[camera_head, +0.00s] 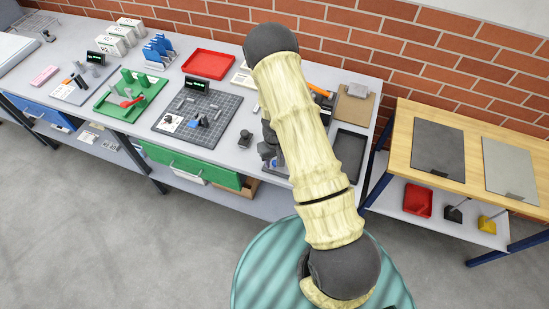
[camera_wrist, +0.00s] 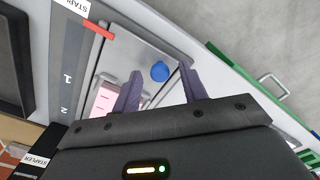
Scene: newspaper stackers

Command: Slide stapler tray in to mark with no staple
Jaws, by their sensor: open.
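In the wrist view, a grey tray (camera_wrist: 125,45) carries a round blue knob (camera_wrist: 160,71) and a pink block or pad (camera_wrist: 105,97). A red bar (camera_wrist: 98,30) sticks out from its edge over a dark strip (camera_wrist: 70,55) marked 1 and 2. Contact with the knob cannot be told. In the head view, my arm hides most of this station.
A green drawer front (camera_wrist: 235,65) with a pale handle lies beyond the tray edge. In the head view, a dark gridded mat (camera_head: 225,115), a green rack (camera_head: 125,112) and a red tray (camera_head: 209,64) stand left of my arm. A black tray (camera_head: 347,146) is on the right.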

